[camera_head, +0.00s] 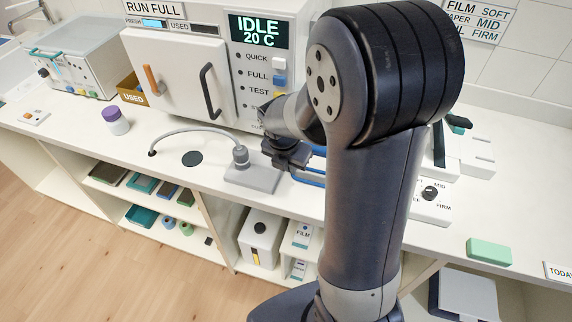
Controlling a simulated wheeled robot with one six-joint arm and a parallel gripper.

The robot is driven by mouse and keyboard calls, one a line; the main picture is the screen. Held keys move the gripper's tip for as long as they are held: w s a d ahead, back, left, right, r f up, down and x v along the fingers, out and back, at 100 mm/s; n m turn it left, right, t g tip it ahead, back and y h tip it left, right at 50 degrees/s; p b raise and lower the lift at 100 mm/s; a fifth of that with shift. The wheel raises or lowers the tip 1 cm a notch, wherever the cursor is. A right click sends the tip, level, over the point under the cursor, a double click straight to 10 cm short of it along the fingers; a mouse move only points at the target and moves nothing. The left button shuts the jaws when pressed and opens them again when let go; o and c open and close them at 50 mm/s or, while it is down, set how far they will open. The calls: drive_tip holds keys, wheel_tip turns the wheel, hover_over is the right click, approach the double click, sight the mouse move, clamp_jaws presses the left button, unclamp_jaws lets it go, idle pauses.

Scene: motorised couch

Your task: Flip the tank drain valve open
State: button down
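No part is clearly labelled as the tank drain valve, so I cannot tell which it is. A white machine (174,53) stands on the counter, with an orange lever (152,80) on its front at the left and a black bar handle (207,91) to the right of it. Both stand roughly upright, slightly tilted. My gripper (284,158) is dark and hangs low in front of the machine's right side, well to the right of the orange lever. My own arm partly hides it, and its fingers are too small to read.
A grey hose fitting (241,157) on a grey base stands just left of my gripper. A purple-capped jar (115,121), a brown USED box (131,91) and a grey-topped unit (79,57) are further left. A green block (489,251) lies at right. Open shelves are below.

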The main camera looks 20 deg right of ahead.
drive_tip(key=shift+w+a+r, duration=0.1)
drive_tip(key=shift+w+r, duration=0.05)
drive_tip(key=shift+w, duration=0.05)
idle(0.4)
